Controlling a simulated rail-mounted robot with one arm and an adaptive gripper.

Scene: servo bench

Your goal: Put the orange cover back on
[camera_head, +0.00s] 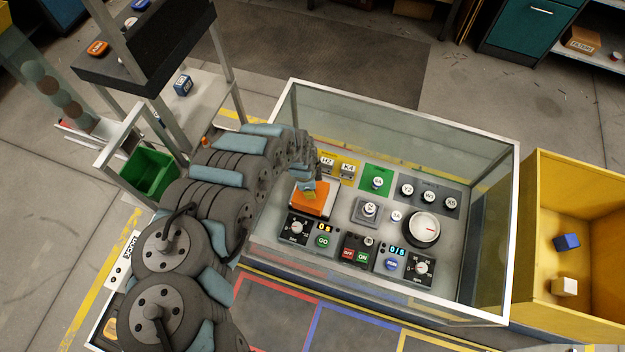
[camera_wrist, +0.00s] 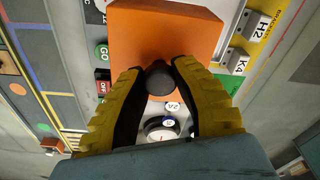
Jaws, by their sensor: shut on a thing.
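The orange cover (camera_head: 312,199) is in the glass-walled bench (camera_head: 400,290), at the left of its panel, in the head view. In the wrist view the orange cover (camera_wrist: 165,45) has a dark round knob (camera_wrist: 159,78) on it. My gripper (camera_wrist: 160,85) is shut on this knob, with a yellow finger on each side. In the head view my gripper (camera_head: 308,187) is right over the cover. What lies under the cover is hidden. I cannot tell whether the cover rests on the panel or hangs just above it.
Blocks H2 (camera_head: 327,165) and K4 (camera_head: 348,170) stand close behind the cover. A dial module (camera_head: 297,227) and the green GO button (camera_head: 322,241) are in front. Glass walls enclose the panel. A yellow bin (camera_head: 590,200) with blocks stands at the right.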

